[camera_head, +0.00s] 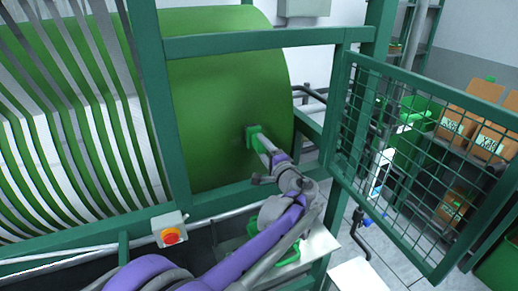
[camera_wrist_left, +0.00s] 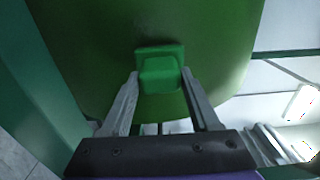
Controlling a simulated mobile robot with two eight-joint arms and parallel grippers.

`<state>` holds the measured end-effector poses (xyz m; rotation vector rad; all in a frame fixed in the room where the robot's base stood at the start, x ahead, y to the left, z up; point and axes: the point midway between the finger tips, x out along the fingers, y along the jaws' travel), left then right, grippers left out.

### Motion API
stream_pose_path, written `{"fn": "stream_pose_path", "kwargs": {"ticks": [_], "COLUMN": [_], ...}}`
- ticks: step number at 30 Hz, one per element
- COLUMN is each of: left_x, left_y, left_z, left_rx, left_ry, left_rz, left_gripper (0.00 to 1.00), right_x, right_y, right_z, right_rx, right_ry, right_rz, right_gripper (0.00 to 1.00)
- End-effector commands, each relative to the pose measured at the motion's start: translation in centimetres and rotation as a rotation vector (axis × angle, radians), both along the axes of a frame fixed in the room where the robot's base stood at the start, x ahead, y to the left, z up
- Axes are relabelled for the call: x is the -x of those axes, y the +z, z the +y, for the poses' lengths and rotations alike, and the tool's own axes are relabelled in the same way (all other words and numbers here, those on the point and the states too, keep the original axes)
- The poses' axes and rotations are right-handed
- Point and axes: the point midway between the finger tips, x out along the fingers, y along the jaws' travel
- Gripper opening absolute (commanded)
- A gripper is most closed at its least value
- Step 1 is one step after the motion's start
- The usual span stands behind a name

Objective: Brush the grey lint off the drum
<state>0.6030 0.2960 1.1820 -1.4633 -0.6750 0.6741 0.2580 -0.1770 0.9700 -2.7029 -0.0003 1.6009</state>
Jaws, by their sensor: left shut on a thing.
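The large green drum (camera_head: 215,95) sits inside a dark green frame, and its curved surface also fills the upper left wrist view (camera_wrist_left: 90,50). My left gripper (camera_head: 264,142) reaches through the frame opening to the drum's right part. In the left wrist view my left gripper (camera_wrist_left: 160,88) is shut on a green brush (camera_wrist_left: 160,70). The brush (camera_head: 252,135) is at the drum's face and looks to be against it; its bristles are hidden. I cannot make out grey lint on the visible drum surface. My right gripper is not in view.
A green mesh gate (camera_head: 408,150) stands open at right. Frame bars surround the opening, with a red stop button (camera_head: 171,236) on the lower bar. Webbing strips (camera_head: 70,120) run at left. Shelves with cardboard boxes (camera_head: 468,115) stand behind the gate.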

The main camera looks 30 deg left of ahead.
Motion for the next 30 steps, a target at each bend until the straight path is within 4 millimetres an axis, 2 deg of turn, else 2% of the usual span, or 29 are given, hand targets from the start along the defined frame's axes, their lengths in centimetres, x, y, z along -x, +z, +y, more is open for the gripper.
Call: {"fn": "stream_pose_path", "kwargs": {"ticks": [9, 16, 25, 30], "left_x": [-2.0, -2.5, -4.4, -4.7], "left_y": [0.2, 0.1, 0.2, 0.1], "left_z": [-1.9, -2.3, -4.0, -4.3], "left_rx": [0.000, 0.000, 0.000, 0.000], "left_ry": [-0.001, -0.001, -0.001, 0.000], "left_rz": [-0.001, 0.000, -0.001, 0.000], "left_gripper": [0.18, 0.17, 0.17, 0.17], "right_x": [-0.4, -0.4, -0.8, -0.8], "right_y": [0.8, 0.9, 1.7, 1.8], "right_z": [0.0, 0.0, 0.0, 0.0], "right_rx": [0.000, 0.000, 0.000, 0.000], "right_ry": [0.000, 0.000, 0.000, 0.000], "right_rz": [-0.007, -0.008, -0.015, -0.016], "right_gripper": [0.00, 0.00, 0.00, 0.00]}}
